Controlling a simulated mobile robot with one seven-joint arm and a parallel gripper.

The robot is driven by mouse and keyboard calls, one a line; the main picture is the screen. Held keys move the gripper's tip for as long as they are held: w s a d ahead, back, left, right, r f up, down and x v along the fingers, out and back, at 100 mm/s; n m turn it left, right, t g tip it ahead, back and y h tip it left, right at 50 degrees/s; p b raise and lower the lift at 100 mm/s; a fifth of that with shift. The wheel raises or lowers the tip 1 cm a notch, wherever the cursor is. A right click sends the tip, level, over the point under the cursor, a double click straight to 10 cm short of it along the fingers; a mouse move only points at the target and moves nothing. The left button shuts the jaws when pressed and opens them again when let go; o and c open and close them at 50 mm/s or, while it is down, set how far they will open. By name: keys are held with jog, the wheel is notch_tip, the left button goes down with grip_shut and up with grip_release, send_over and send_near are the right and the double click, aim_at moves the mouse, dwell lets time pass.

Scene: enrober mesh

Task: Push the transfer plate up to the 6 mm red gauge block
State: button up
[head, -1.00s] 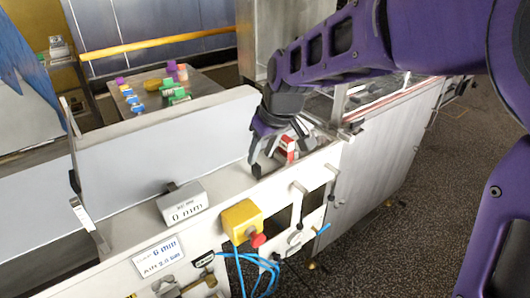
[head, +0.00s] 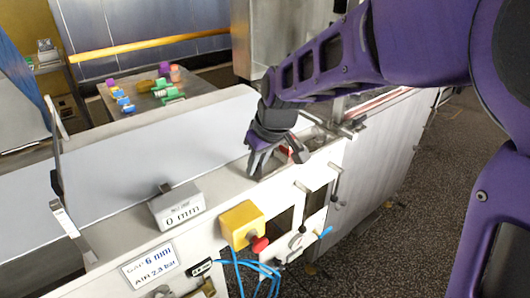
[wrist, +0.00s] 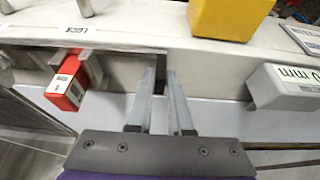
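The red gauge block (wrist: 67,82) with a white label lies left of my fingers in the wrist view, apart from them. In the head view it is mostly hidden behind my gripper (head: 262,176). My gripper (wrist: 161,72) points down at the machine's front ledge. Its two fingers stand a little apart, with a dark upright piece (wrist: 161,61) between their tips. I cannot tell whether they press on it. A pale grey surface (wrist: 222,112), perhaps the transfer plate, lies beside the ledge. Where the plate's edge meets the block is not clear.
A grey box reading 0 mm (head: 178,207) stands on the ledge, left of my gripper in the head view. A yellow box with a red button (head: 241,222) is on the machine's front. Metal brackets flank the red block. A table of coloured items (head: 140,92) stands behind.

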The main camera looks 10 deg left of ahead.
grip_shut()
jog(key=shift+w+d, duration=0.25)
jog(key=shift+w, duration=0.05)
jog(key=o, duration=0.5)
grip_release()
jog(key=shift+r, duration=0.1)
